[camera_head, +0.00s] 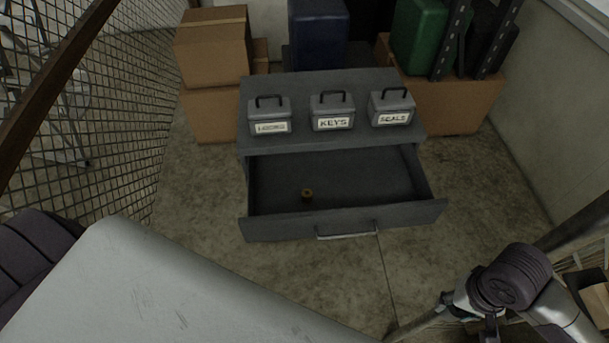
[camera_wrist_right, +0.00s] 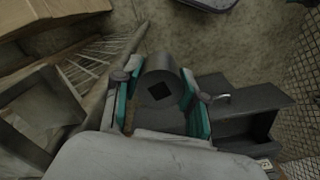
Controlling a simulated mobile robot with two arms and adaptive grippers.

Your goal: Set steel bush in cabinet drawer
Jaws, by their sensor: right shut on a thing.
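My right gripper (camera_wrist_right: 160,100) is shut on a grey cylinder with a dark square hole in its end, the steel bush (camera_wrist_right: 158,78), held between the teal finger pads. In the head view the right gripper (camera_head: 468,304) is at the lower right, apart from the cabinet and in front of the drawer's right side; the bush cannot be made out there. The dark grey cabinet (camera_head: 320,85) stands in the middle with its drawer (camera_head: 285,229) pulled open. The drawer also shows at the right of the right wrist view (camera_wrist_right: 240,102). My left gripper is not in view.
Three grey labelled boxes, including one marked KEYS (camera_head: 333,112), stand on the cabinet top. Cardboard boxes (camera_head: 212,50) flank it, and a mesh fence (camera_head: 110,120) runs along the left.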

